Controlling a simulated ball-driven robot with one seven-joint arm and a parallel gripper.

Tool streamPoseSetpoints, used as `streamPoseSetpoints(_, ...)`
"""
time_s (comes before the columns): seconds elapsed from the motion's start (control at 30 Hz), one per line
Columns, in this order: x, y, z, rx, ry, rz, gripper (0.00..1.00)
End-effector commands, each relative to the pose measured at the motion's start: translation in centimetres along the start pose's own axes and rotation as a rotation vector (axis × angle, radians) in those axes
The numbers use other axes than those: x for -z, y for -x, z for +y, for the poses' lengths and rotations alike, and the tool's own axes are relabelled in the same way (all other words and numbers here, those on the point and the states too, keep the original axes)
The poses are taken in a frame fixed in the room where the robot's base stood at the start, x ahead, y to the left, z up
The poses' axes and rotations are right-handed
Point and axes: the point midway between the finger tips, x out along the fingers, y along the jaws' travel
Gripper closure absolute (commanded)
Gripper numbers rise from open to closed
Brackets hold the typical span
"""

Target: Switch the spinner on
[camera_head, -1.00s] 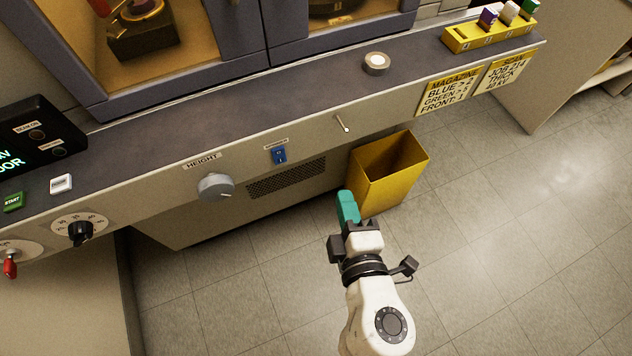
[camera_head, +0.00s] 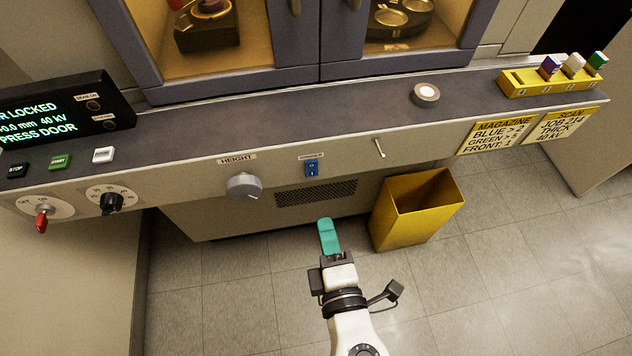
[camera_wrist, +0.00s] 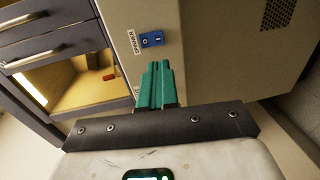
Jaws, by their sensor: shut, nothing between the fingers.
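The spinner switch (camera_head: 312,168) is a small blue rocker on the front panel of the machine, under a small label. In the wrist view the blue switch (camera_wrist: 152,39) shows with the marks O and I, beside a label reading SPINNER. I cannot tell which side of the rocker is pressed. My gripper (camera_head: 328,224) has teal fingers that are shut and empty. It is below and in front of the switch in the head view, apart from it. In the wrist view the teal fingers (camera_wrist: 158,72) point toward the panel just below the switch.
A grey HEIGHT knob (camera_head: 244,186) is left of the switch, and a small metal lever (camera_head: 379,148) is right of it. A yellow bin (camera_head: 416,210) stands on the floor to the right. A vent grille (camera_head: 316,191) lies below the switch. The floor around my arm is clear.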

Motion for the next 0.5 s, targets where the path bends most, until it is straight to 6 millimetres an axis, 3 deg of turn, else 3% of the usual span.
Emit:
streamPoseSetpoints(0.3,0.0,-6.2,0.2,-0.001,-0.001,-0.001,1.0)
streamPoseSetpoints(0.5,0.0,-9.2,0.1,-0.001,-0.001,-0.001,1.0)
